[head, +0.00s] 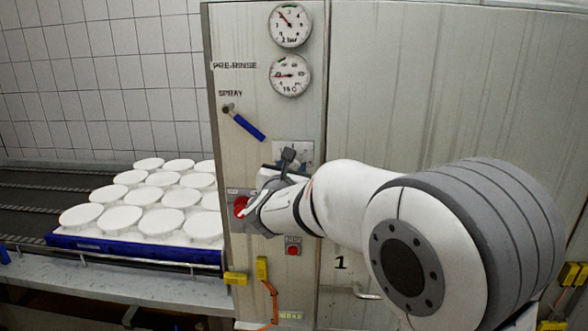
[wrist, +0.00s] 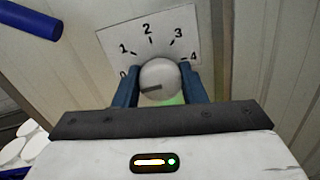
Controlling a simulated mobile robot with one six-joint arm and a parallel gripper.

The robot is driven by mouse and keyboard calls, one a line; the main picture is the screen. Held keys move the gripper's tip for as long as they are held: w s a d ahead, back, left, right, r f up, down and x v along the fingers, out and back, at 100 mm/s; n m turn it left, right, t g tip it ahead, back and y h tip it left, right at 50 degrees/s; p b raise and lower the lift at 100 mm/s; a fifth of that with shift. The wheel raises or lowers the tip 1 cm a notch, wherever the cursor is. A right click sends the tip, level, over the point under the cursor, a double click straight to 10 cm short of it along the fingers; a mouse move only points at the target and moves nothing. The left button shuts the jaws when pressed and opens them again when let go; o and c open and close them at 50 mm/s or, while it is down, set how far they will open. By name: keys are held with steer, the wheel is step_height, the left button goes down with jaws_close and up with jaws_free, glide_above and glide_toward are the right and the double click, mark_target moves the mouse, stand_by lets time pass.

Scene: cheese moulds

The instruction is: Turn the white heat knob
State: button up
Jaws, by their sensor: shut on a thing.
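The white heat knob (wrist: 160,76) sits in front of a white dial plate (wrist: 148,42) marked 0 to 4. A dark line on its face points left, slightly below the 0 mark. My gripper (wrist: 160,88) is shut on the knob, with one blue finger at its left side and one at its right. In the head view, the top of the plate (head: 291,151) shows above my wrist.
Beside my wrist are a red button (head: 240,206) and a smaller red button (head: 292,250) below. A blue-handled spray lever (head: 247,126) and two gauges (head: 290,75) are above. White moulds (head: 162,222) stand in a blue tray (head: 130,250) at left.

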steer(key=shift+c, duration=1.4)
steer(key=shift+d, duration=0.2)
steer(key=shift+c, duration=0.3)
steer(key=shift+a+f, duration=0.1)
steer(key=shift+a, duration=0.15)
steer(key=shift+d+b, duration=0.15)
steer(key=shift+b, duration=0.15)
steer(key=m+b, duration=0.1)
steer(key=b, duration=0.2)
steer(key=m+b, duration=0.2)
steer(key=b, duration=0.1)
steer(key=shift+f, duration=0.4)
steer(key=m+b, duration=0.4)
steer(key=b, duration=0.3)
steer(key=shift+r+y, duration=0.1)
steer(key=shift+y, duration=0.3)
steer(key=m+b, duration=0.2)
steer(key=b, duration=0.1)
steer(key=m+b, duration=0.3)
steer(key=shift+g+y+b, duration=0.3)
steer(key=shift+g+b, duration=0.1)
steer(key=m+b, duration=0.4)
steer(key=shift+r+m+y, duration=0.2)
steer(key=shift+m+y, duration=0.1)
